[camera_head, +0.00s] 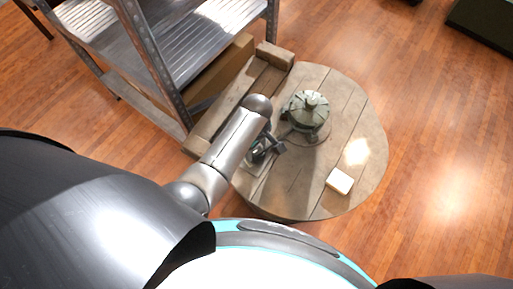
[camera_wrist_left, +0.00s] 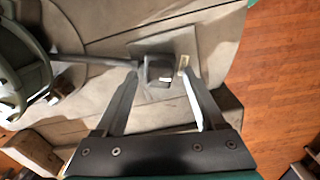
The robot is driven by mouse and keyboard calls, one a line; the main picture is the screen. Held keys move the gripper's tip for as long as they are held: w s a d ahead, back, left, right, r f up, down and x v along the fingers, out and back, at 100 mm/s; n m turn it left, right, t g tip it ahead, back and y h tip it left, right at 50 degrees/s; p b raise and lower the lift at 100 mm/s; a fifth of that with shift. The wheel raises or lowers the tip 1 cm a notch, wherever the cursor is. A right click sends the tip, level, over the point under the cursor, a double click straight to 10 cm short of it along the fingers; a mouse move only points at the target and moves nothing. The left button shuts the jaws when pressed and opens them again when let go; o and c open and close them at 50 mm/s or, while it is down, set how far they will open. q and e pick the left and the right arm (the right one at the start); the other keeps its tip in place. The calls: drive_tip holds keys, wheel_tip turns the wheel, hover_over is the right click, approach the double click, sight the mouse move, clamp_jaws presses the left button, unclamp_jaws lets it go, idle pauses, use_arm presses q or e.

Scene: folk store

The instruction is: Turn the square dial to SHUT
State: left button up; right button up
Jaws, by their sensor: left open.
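The square dial (camera_wrist_left: 160,70) is a small dark block on a grey square plate (camera_wrist_left: 178,42), seen in the left wrist view. A small pale label (camera_wrist_left: 183,62) lies on the plate just right of the dial. I cannot read it. My left gripper (camera_wrist_left: 161,76) is open, with one fingertip on each side of the dial. I cannot tell whether the fingers touch it. In the head view my left gripper (camera_head: 265,148) is low over the left part of the round table, and the arm hides most of the dial. My right gripper is not in view.
A green round lidded device (camera_head: 306,108) stands on the round wooden table (camera_head: 360,120), close right of my gripper. A white block (camera_head: 340,181) lies near the table's front right. A metal shelf (camera_head: 190,40) and a wooden bench (camera_head: 222,105) stand on the left.

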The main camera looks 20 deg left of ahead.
use_arm(q)
clamp_jaws()
idle(0.7)
